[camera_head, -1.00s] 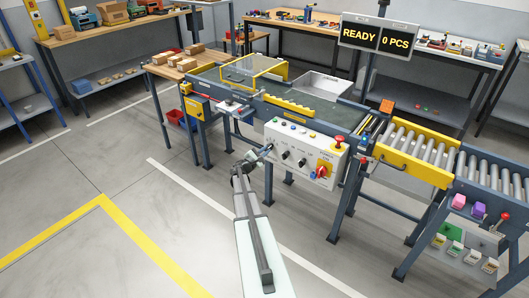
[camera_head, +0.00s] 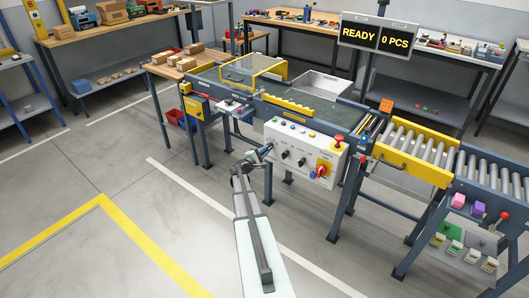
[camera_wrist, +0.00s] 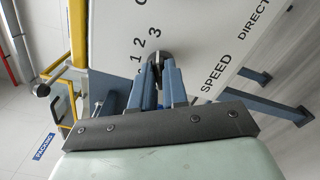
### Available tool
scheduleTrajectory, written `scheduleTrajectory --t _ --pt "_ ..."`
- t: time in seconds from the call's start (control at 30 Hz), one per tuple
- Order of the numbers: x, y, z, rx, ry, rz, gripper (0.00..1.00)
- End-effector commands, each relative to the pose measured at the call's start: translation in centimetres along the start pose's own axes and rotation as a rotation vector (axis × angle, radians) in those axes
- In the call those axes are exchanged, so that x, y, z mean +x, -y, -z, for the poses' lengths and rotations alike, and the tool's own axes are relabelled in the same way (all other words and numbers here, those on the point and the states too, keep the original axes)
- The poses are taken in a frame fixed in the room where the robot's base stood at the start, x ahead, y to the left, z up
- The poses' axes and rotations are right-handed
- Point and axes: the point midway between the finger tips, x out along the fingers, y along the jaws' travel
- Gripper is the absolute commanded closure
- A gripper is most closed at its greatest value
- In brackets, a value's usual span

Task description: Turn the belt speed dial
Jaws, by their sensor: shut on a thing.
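The white control panel (camera_head: 318,150) hangs on the front of the conveyor, with black knobs (camera_head: 285,154) along its middle. My gripper (camera_head: 267,150) is at the panel's left end, left of those knobs. In the wrist view, my gripper's two blue-grey fingers (camera_wrist: 157,68) are shut on the dark belt speed dial (camera_wrist: 157,55). The numbers 1, 2, 3 and the word SPEED are printed beside this dial. In the head view the dial is hidden by my gripper.
The display (camera_head: 380,36) reads READY, 0 PCS. The floor before the panel is clear.

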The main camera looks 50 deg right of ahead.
Motion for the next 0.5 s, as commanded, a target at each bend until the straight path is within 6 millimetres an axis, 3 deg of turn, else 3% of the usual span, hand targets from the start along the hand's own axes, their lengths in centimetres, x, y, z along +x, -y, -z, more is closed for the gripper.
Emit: scheduleTrajectory --t 0.2,0.23,0.5 --pt "-0.04 -0.01 0.02 0.003 0.0 0.001 1.0" --pt "-0.04 -0.01 0.02 0.003 0.0 0.001 0.84" --pt "-0.02 0.0 0.01 0.002 0.0 0.001 0.61"
